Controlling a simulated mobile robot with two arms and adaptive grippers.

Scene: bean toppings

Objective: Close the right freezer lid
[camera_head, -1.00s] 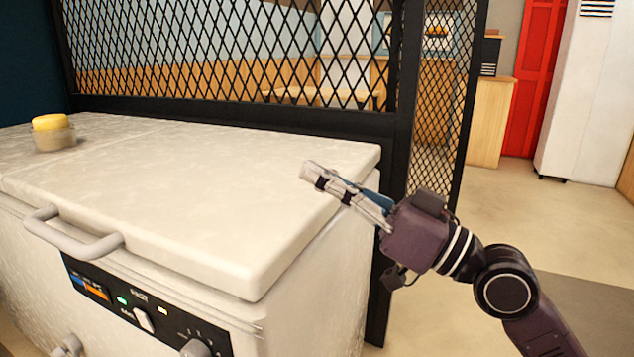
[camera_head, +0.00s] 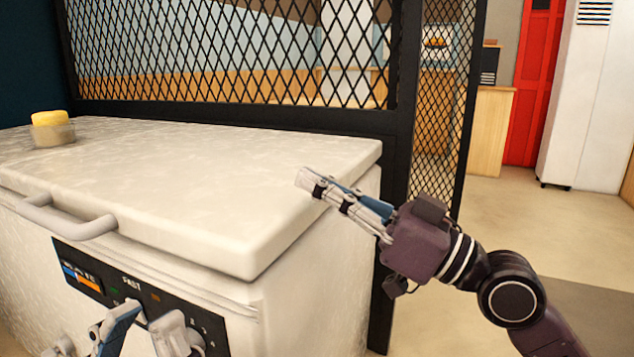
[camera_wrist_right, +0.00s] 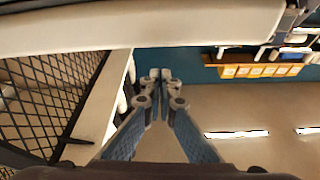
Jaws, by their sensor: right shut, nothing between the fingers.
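The white freezer lid (camera_head: 190,185) lies flat on the freezer body (camera_head: 310,300) in the head view, with no gap visible along its front or right edge. Its grey handle (camera_head: 68,218) is at the front left. My right gripper (camera_head: 303,180) is shut and empty, at the lid's right edge; contact cannot be told. It also shows shut in the right wrist view (camera_wrist_right: 160,75). A pale edge, probably the lid (camera_wrist_right: 150,28), crosses the top there. My left gripper (camera_head: 150,322) is low in front of the control panel, its fingers apart, partly cut off by the frame.
A yellow-topped container (camera_head: 52,129) sits on the freezer top at the back left. A black mesh partition (camera_head: 230,55) stands behind the freezer, with its post (camera_head: 395,200) close to my right gripper. The floor (camera_head: 570,235) to the right is open.

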